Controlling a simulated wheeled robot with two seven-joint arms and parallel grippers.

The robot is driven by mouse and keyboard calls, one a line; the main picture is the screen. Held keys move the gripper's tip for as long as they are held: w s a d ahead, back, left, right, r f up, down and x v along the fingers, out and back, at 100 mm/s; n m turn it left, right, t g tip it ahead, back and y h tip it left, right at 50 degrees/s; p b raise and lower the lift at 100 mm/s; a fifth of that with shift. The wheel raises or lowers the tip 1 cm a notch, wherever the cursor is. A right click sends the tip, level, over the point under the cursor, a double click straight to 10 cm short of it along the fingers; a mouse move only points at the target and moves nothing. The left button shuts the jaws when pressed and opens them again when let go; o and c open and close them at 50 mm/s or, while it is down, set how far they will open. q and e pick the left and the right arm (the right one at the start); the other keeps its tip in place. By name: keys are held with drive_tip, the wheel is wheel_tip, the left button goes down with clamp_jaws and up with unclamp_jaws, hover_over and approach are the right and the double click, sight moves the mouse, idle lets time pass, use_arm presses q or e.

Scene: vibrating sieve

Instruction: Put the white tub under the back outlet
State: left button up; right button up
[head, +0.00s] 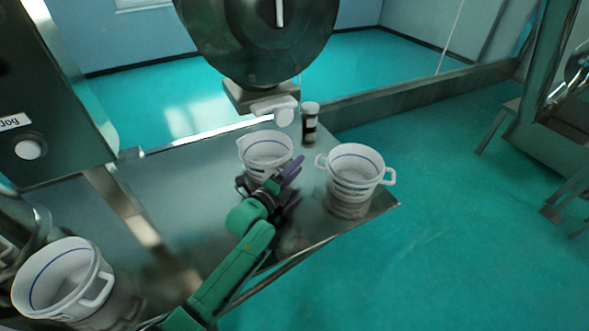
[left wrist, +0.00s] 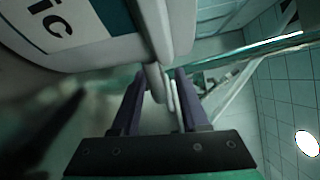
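A white tub with a blue line inside and a pouring lip (head: 266,150) stands on the metal table. My left gripper (head: 291,171), with purple fingers, is low at its right front side. In the left wrist view a white tub wall with dark lettering (left wrist: 70,35) fills the upper left. A pale part, perhaps its handle, lies between the fingertips (left wrist: 162,78); the fingers look apart, and firm contact cannot be seen. A similar two-handled tub (head: 355,165) stands to the right, and another (head: 62,278) at the lower left. My right gripper is not in view.
The metal table (head: 185,200) is bare left of the middle tub. A small brown bottle (head: 310,128) stands behind the tubs. A dark round machine (head: 255,40) with a white outlet (head: 284,115) hangs over the table's back edge. A dark cabinet (head: 45,100) is at left.

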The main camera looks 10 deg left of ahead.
use_arm(q)
drive_tip(key=shift+r, duration=0.35)
drive_tip(key=b+v, duration=0.1)
drive_tip(key=v, duration=0.4)
drive_tip(key=b+v, duration=0.1)
drive_tip(key=v, duration=0.5)
drive_tip(key=shift+s+a+f, duration=0.1)
drive_tip(key=shift+s+f, duration=0.15)
drive_tip(key=shift+s, duration=0.05)
drive_tip(key=shift+s+a+r, duration=0.1)
drive_tip(key=shift+s+a, duration=0.05)
drive_tip(key=shift+s, duration=0.1)
